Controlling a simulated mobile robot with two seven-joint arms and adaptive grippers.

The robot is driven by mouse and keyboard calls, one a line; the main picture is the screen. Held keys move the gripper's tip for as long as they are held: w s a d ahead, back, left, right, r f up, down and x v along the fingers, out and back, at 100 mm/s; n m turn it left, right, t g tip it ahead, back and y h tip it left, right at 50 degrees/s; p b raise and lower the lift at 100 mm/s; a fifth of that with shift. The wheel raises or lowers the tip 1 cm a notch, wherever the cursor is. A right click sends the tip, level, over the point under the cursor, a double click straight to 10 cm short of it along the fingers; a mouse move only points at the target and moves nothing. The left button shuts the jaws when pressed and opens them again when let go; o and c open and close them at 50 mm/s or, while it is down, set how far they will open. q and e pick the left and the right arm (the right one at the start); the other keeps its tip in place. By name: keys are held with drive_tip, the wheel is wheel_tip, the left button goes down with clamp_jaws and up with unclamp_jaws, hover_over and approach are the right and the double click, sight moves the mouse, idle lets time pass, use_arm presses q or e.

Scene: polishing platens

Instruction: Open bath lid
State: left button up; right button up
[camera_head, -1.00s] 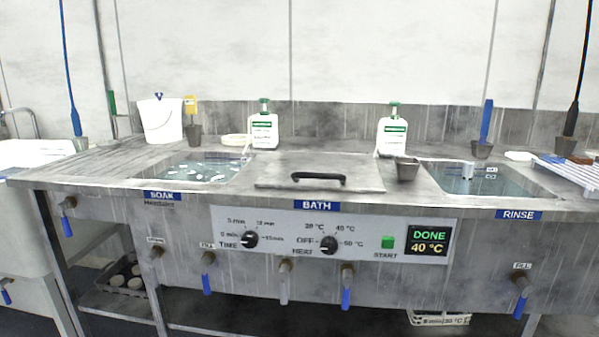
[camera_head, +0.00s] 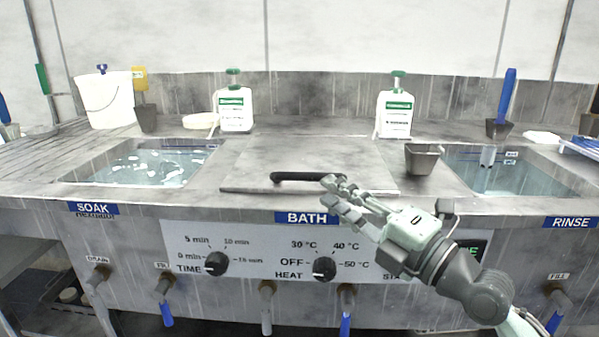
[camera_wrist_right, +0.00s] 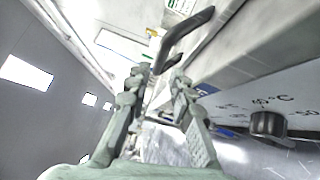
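The bath lid (camera_head: 300,150) is a flat grey metal plate lying closed over the middle basin, behind the blue BATH label (camera_head: 307,218). Its black bar handle (camera_head: 308,177) runs along the lid's front part. My right gripper (camera_head: 335,188) is at the handle's right end, in front of the lid, with its fingers pointing left. In the right wrist view the fingers (camera_wrist_right: 163,85) are spread apart, and the handle (camera_wrist_right: 183,38) shows just beyond the fingertips. Nothing is seen between the fingers. My left gripper is not in view.
The soak basin (camera_head: 75,176) is on the left and the rinse basin (camera_head: 560,195) on the right, both with water. A small grey cup (camera_head: 422,159) stands right of the lid. Two white bottles (camera_head: 234,110) (camera_head: 394,114) stand behind it. Knobs (camera_head: 215,263) and taps line the front.

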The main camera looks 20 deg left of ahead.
sight(312, 179)
drive_tip(key=p+x, duration=0.1)
drive_tip(key=x, duration=0.4)
drive_tip(key=shift+w+a+r, duration=0.1)
drive_tip(key=shift+a+r, duration=0.05)
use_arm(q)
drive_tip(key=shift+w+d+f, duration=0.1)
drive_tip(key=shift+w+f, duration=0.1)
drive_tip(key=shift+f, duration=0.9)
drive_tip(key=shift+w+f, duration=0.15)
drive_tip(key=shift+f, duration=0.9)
use_arm(e)
drive_tip(key=shift+x, duration=0.8)
drive_tip(key=shift+c, duration=0.6)
clamp_jaws()
